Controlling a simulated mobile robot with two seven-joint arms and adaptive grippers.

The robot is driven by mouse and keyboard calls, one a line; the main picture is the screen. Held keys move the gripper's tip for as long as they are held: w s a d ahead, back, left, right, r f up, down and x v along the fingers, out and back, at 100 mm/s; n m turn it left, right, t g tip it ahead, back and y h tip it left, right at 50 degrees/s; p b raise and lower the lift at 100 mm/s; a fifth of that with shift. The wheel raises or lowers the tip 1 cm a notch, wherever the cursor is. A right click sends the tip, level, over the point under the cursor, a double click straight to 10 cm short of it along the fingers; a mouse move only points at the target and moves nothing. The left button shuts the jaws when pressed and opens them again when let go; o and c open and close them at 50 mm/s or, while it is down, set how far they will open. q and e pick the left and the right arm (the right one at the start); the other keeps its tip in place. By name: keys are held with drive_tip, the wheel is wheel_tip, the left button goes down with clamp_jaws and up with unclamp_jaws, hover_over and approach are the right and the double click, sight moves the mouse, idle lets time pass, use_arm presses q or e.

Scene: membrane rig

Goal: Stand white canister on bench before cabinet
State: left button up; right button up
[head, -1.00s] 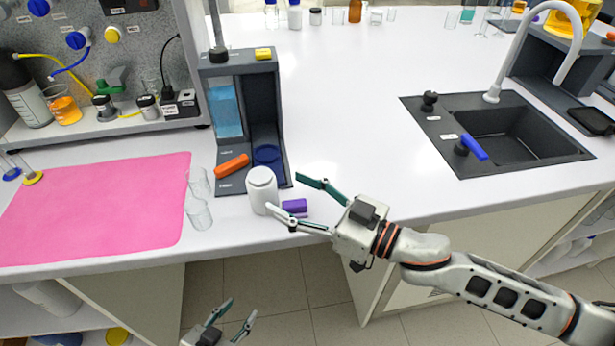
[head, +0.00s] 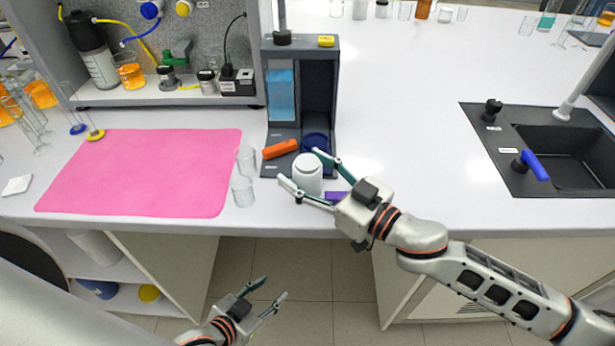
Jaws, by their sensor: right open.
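The white canister (head: 308,172) stands upright on the bench (head: 400,140), at the front foot of the dark grey rig. My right gripper (head: 301,167) is open around it, one finger on the near side and one on the far side. I cannot tell whether either finger touches it. My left gripper (head: 275,287) is open and empty, low in front of the bench over the floor. A grey cabinet-like housing (head: 165,97) with a speckled back panel stands at the back left, holding bottles and jars.
The dark grey rig (head: 326,75) holds an orange piece (head: 280,149) and a blue ring (head: 315,141). A purple block (head: 336,196) lies beside the canister. Glass beakers (head: 243,191) stand left, by the pink mat (head: 140,175). The bench is clear towards the sink (head: 560,150).

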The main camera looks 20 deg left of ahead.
drive_tip(key=c, duration=1.5)
drive_tip(key=shift+r, duration=0.2)
drive_tip(key=shift+r+p, duration=2.05)
drive_tip(key=shift+r, duration=7.85)
drive_tip(key=w+d+f+m+t+h, duration=0.2)
drive_tip(key=d+f+m+t+h, duration=0.2)
drive_tip(key=d, duration=0.6)
drive_tip(key=w+d+f+m+t+h, duration=0.1)
drive_tip(key=d+f+m+t+h, duration=0.3)
drive_tip(key=d, duration=0.6)
drive_tip(key=s+d+f+m+t+h, duration=0.1)
drive_tip(key=s+d+f+h, duration=0.1)
drive_tip(key=d, duration=0.4)
drive_tip(key=s+d+f+m+h, duration=0.1)
drive_tip(key=d+f+m+h, duration=0.1)
drive_tip(key=d+f, duration=0.3)
drive_tip(key=s+d+f+m+t+h, duration=0.1)
drive_tip(key=s+d+f+m+h, duration=0.1)
drive_tip(key=d, duration=0.6)
drive_tip(key=shift+s+f+t+h, duration=0.3)
drive_tip(key=shift+f+h, duration=0.5)
drive_tip(key=shift+h, duration=0.4)
